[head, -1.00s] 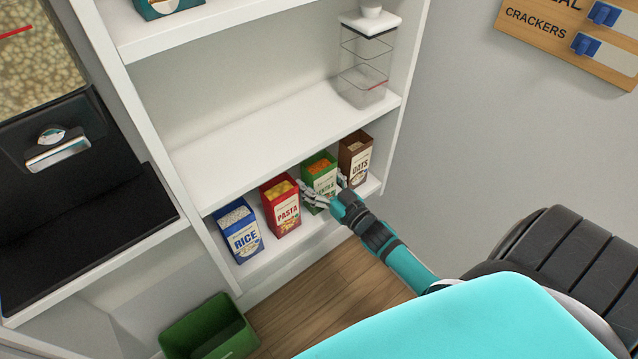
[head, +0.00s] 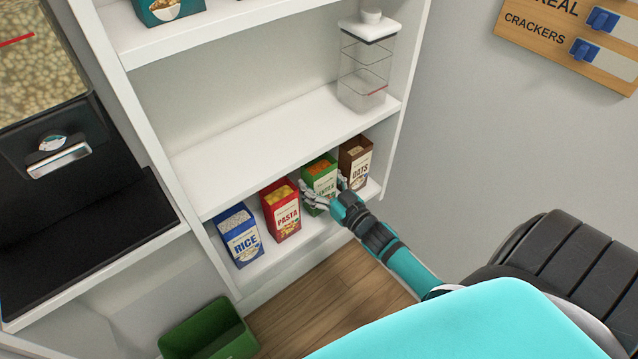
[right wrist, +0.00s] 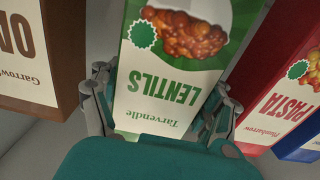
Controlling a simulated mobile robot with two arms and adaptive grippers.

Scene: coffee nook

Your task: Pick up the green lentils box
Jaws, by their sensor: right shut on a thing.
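The green lentils box (head: 320,172) stands upright on the lower shelf, between the red pasta box (head: 281,212) and the brown oats box (head: 355,162). My right gripper (head: 323,194) is shut on the lentils box, one finger on each side of it. In the right wrist view the lentils box (right wrist: 168,85) fills the middle, upside down, with the gripper's fingers (right wrist: 160,105) along its sides. The fingers hide part of the box's lower front in the head view. My left gripper is not in view.
A blue rice box (head: 241,236) stands at the left end of the same shelf. A clear container (head: 362,75) stands on the shelf above. A green bin (head: 210,332) is on the floor. The oats box is close on the right.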

